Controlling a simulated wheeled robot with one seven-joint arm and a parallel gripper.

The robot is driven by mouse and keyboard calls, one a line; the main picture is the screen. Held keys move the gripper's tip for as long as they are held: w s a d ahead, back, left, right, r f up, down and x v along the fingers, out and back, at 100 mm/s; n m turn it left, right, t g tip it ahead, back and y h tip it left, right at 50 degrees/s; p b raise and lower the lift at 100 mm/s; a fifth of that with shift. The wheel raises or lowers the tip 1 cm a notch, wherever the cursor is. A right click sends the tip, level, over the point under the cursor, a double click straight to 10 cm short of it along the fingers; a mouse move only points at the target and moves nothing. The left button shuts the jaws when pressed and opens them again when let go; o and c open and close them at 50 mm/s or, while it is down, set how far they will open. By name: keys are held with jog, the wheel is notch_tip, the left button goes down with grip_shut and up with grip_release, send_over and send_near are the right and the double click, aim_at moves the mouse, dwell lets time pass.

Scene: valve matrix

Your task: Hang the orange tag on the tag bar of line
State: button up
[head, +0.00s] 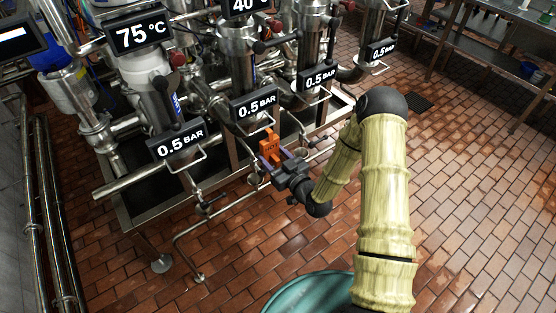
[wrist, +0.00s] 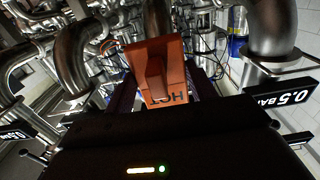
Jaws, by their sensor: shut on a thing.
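The orange tag (head: 270,147) is held upright in front of the valve lines in the head view. In the wrist view the orange tag (wrist: 158,68) shows dark letters reading HOT, upside down. My gripper (head: 272,163) is shut on the tag's lower part. Thin metal bars stick out below the pressure displays. One bar (head: 185,163) is under the left 0.5 BAR display, and another (head: 298,122) is to the right of the tag. I cannot tell whether the tag touches any bar.
Black 0.5 BAR displays stand on the left line (head: 180,141), the middle line (head: 254,105) and farther right (head: 318,79). Steel pipes crowd behind the tag. A teal round object (head: 318,292) is at the bottom. The tiled floor (head: 470,180) to the right is open.

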jog(key=shift+x, duration=1.95)
jog(key=shift+f+b, duration=0.45)
jog(key=shift+f, duration=0.2)
jog(key=o, duration=1.2)
jog(key=shift+s+d, duration=0.1)
jog(key=b+v, duration=0.1)
jog(key=v, duration=1.6)
jog(key=shift+r, duration=0.1)
